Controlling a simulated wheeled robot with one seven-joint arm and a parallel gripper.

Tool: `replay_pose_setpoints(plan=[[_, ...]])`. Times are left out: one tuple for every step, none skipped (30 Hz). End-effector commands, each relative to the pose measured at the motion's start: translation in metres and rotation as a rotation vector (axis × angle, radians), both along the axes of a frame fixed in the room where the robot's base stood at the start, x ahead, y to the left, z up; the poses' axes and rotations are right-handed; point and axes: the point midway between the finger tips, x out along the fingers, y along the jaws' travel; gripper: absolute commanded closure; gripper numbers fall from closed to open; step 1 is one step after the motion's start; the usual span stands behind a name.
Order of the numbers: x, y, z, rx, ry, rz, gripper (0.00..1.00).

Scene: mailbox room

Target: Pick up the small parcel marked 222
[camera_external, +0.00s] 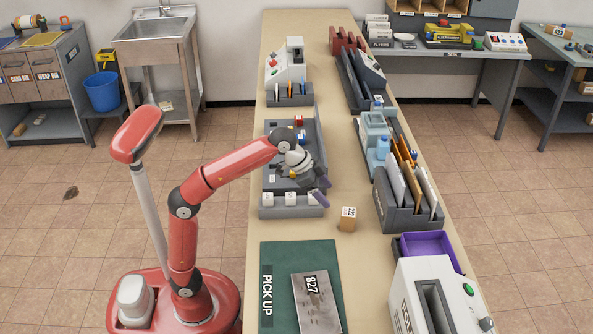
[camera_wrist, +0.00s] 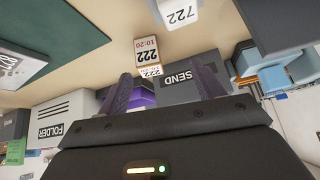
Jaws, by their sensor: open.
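The small parcel marked 222 (camera_external: 348,218) is a tan box with a white label, standing on the long light table between the green mat and the grey envelope holder. It also shows in the wrist view (camera_wrist: 147,53), upside down, beyond and between my fingertips. My gripper (camera_external: 322,191) hangs near the small white blocks, left of and behind the parcel in the external view. In the wrist view its two purple fingers (camera_wrist: 164,73) are spread apart with nothing held between them. The parcel looks apart from both fingers.
A green PICK UP mat (camera_external: 287,255) holds a grey flat parcel marked 827 (camera_external: 318,312). The envelope holder (camera_external: 405,215), a purple tray (camera_external: 430,239) and a white machine (camera_external: 418,280) line the right side. A white block marked 722 (camera_wrist: 180,14) is close by. Bare tabletop surrounds the parcel.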

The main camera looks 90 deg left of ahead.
Motion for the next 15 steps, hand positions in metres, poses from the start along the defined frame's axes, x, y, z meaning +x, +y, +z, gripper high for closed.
replay_pose_setpoints(plan=[[0.016,-0.011,-0.008,-0.007,0.015,-0.013,0.33],[0.022,-0.017,-0.009,-0.011,0.022,-0.017,0.33],[0.029,-0.023,-0.012,-0.015,0.029,-0.022,0.33],[0.033,-0.026,-0.013,-0.018,0.033,-0.024,0.33],[0.036,-0.028,-0.014,-0.020,0.036,-0.024,0.33],[0.039,-0.031,-0.016,-0.023,0.040,-0.025,0.33],[0.041,-0.032,-0.017,-0.023,0.041,-0.026,0.33],[0.043,-0.033,-0.019,-0.024,0.043,-0.026,0.33],[0.045,-0.034,-0.022,-0.024,0.045,-0.027,0.33],[0.046,-0.034,-0.025,-0.024,0.045,-0.027,0.33],[0.048,-0.035,-0.028,-0.024,0.045,-0.027,0.33],[0.051,-0.035,-0.032,-0.024,0.046,-0.027,0.33],[0.052,-0.035,-0.035,-0.024,0.046,-0.027,0.33],[0.054,-0.035,-0.037,-0.024,0.045,-0.027,0.33],[0.056,-0.036,-0.040,-0.025,0.044,-0.027,0.33]])
